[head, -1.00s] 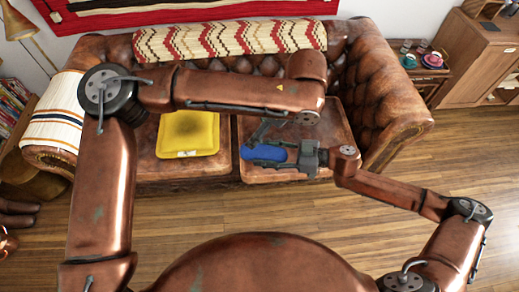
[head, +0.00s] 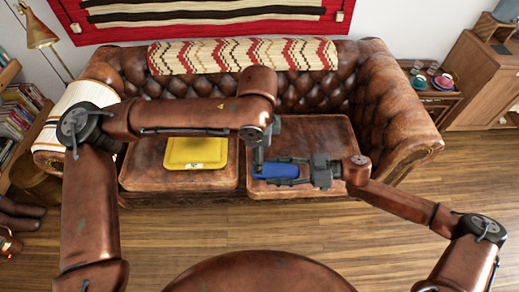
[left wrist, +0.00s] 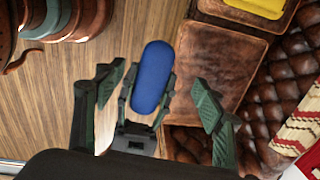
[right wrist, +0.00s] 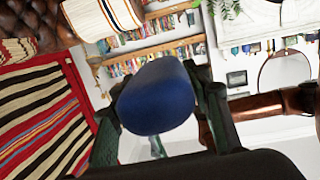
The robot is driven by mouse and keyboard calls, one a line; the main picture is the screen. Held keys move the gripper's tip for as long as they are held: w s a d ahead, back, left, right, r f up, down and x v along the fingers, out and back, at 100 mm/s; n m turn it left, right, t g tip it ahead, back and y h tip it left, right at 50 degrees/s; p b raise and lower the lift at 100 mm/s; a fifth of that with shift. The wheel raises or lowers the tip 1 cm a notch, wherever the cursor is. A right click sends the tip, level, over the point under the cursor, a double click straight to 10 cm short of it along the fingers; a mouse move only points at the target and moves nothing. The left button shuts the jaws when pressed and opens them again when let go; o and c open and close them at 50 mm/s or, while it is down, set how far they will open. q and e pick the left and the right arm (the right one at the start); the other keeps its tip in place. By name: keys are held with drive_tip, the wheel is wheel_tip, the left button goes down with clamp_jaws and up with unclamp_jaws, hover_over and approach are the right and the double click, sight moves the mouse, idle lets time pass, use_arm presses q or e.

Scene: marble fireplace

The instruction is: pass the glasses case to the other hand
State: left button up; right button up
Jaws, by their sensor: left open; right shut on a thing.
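The blue glasses case (head: 275,169) is a smooth rounded capsule, held above the sofa's right seat cushion. My right gripper (head: 284,171) is shut on it from the right; the case also shows between its fingers in the right wrist view (right wrist: 157,95). My left gripper (head: 259,158) is at the case's left end in the head view, partly hidden by its own arm. In the left wrist view its open fingers (left wrist: 158,92) stand apart on either side of the case (left wrist: 153,78), with no visible contact.
A brown leather sofa (head: 375,100) stands behind and below the grippers. A yellow tray-like item (head: 196,153) lies on its left cushion. A side table with cups (head: 432,97) stands to the right. The wooden floor (head: 300,235) in front is clear.

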use_arm(q)
drive_tip(key=f, duration=0.7)
drive_tip(key=w+f, duration=0.1)
drive_tip(key=f, duration=0.2)
drive_tip(key=shift+f, duration=0.2)
drive_tip(key=shift+c, duration=0.7)
drive_tip(key=shift+w+a, duration=0.1)
drive_tip(key=c, duration=1.1)
drive_tip(key=shift+c, duration=0.3)
use_arm(e)
drive_tip(key=o, duration=1.3)
